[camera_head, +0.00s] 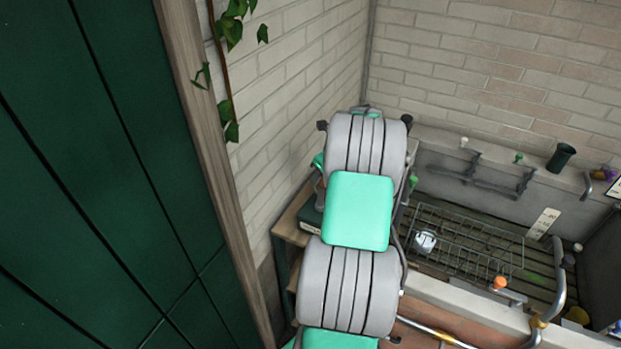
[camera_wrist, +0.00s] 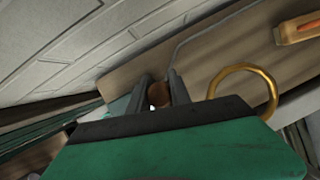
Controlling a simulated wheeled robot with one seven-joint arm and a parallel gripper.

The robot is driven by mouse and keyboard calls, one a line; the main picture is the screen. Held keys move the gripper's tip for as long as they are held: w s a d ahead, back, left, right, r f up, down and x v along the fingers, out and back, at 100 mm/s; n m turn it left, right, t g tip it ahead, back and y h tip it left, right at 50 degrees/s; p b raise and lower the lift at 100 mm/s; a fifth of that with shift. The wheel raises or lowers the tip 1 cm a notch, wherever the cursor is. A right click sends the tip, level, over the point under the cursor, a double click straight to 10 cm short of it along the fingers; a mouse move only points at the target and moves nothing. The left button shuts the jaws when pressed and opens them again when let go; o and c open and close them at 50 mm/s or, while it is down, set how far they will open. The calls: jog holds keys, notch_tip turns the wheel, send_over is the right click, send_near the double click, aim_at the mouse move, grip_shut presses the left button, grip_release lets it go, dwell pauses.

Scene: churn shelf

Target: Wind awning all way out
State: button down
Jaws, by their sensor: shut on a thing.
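My gripper (camera_wrist: 160,88) shows in the wrist view, its two dark fingers shut on a small brown round knob (camera_wrist: 158,95). The knob looks like the handle of a winding crank, but the rest of the crank is hidden behind the fingers and gripper body. In the head view my own grey and mint arm hides the gripper and what it holds. I cannot make out the awning for certain in either view.
A brass ring (camera_wrist: 245,88) stands close right of the fingers. An orange-topped thing (camera_wrist: 298,28) lies on a wooden board (camera_wrist: 210,62). Dark green panels (camera_head: 90,190) and a brick wall (camera_head: 285,90) flank my arm. A wire rack (camera_head: 465,245) stands right.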

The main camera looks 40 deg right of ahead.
jog(key=s, duration=1.1)
jog(key=w+a, duration=0.4)
jog(key=a, duration=0.9)
jog(key=shift+w, duration=0.35)
jog(key=c, duration=1.6)
grip_release()
jog(key=shift+o, duration=1.3)
jog(key=shift+w+a, duration=0.2)
jog(key=shift+w, duration=0.05)
jog(key=shift+o, duration=1.2)
jog(key=shift+s+d, duration=0.15)
jog(key=shift+d, duration=0.05)
